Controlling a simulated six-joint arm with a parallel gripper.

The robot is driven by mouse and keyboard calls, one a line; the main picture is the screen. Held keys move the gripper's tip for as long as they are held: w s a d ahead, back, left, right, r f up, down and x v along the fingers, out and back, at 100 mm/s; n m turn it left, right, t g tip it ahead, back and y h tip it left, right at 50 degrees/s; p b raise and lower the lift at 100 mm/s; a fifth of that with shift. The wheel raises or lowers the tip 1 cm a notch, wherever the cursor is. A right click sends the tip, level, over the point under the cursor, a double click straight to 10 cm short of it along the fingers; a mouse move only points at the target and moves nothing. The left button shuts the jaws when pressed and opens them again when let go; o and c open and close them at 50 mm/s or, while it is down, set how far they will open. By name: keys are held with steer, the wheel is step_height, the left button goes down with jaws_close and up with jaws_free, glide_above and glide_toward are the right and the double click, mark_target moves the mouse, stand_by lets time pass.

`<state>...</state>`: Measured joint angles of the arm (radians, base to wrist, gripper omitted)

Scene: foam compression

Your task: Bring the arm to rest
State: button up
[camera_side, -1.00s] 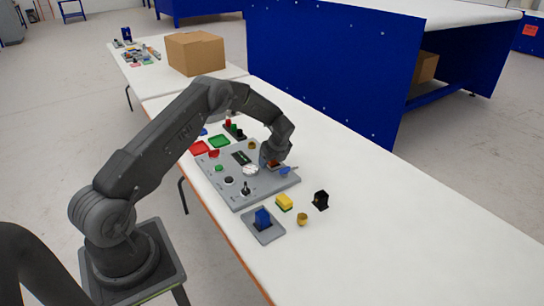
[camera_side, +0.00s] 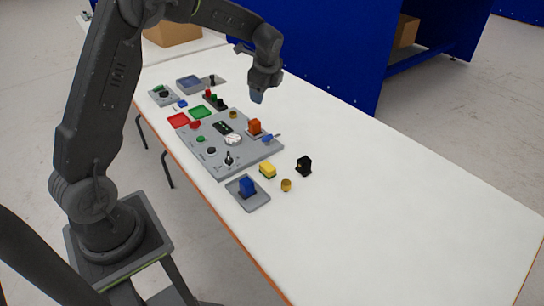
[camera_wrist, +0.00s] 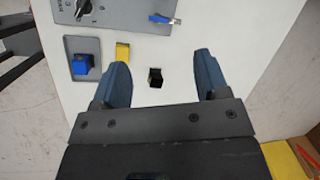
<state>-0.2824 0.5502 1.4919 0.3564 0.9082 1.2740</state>
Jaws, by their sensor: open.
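My gripper (camera_side: 257,97) is raised above the far edge of the white table, up and to the right of the grey control panel (camera_side: 212,162). In the wrist view my gripper (camera_wrist: 160,70) has its two blue fingers wide apart with nothing between them in grip. A black block (camera_wrist: 155,77) shows on the table below, in the gap between the fingers. My arm is lifted clear of the panel and touches nothing that I can see.
A blue block (camera_side: 246,186) stands on a grey plate, near a yellow block (camera_side: 268,170), a brass cylinder (camera_side: 286,185) and the black block (camera_side: 304,166). The table's right is clear.

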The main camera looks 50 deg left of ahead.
steer(key=s+d+r+n+t+h, duration=0.2)
steer(key=s+d+r+n, duration=0.5)
steer(key=s+d+r, duration=0.55)
steer(key=s+d+n+t+h, duration=0.1)
steer(key=s+d+n, duration=0.2)
steer(key=s, duration=0.5)
steer(key=s+d+f+n+t, duration=0.1)
steer(key=s+d+n, duration=0.2)
steer(key=s, duration=0.6)
steer(key=shift+d+f+n+h, duration=0.2)
steer(key=shift+d+n+h, duration=0.1)
steer(key=shift+d+h, duration=0.15)
steer(key=shift+w, duration=0.1)
